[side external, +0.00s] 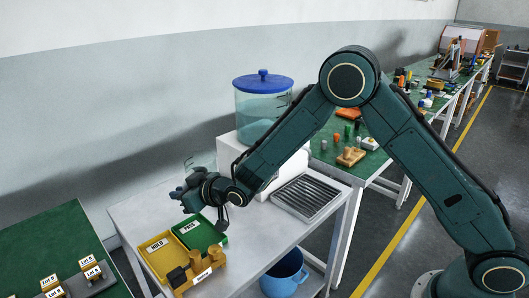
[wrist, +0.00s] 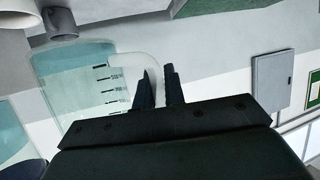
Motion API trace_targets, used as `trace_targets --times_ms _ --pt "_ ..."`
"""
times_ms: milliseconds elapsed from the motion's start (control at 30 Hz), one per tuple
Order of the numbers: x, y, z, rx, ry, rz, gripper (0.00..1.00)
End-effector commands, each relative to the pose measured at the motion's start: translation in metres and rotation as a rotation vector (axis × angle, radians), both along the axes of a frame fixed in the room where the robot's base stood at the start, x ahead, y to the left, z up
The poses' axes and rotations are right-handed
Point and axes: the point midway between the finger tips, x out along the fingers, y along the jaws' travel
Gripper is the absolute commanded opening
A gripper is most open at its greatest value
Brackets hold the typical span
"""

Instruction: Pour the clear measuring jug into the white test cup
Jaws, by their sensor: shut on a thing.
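The clear measuring jug (wrist: 75,92) shows in the wrist view with dark graduation marks and a pale curved handle (wrist: 138,62). My gripper (wrist: 160,88) is shut on the handle, with one dark finger on each side of it. In the side external view my gripper (side external: 180,193) is above the white table near the wall. The jug is only faintly visible there (side external: 203,160), just above and behind the gripper. I cannot make out the white test cup in either view.
A clear tank with a blue lid (side external: 263,83) stands on a white dispenser behind my arm. A slatted drip tray (side external: 298,197) is to its right. Yellow (side external: 157,254) and green (side external: 206,232) trays lie in front. A grey spout (wrist: 60,24) is close to the jug.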

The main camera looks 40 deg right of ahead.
Motion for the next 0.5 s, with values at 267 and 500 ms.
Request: trace_targets --times_ms 267,500 --pt "0.012 0.027 0.016 -0.001 -0.002 -0.045 0.0" --pt "0.014 0.031 0.001 -0.003 0.003 -0.061 0.0"
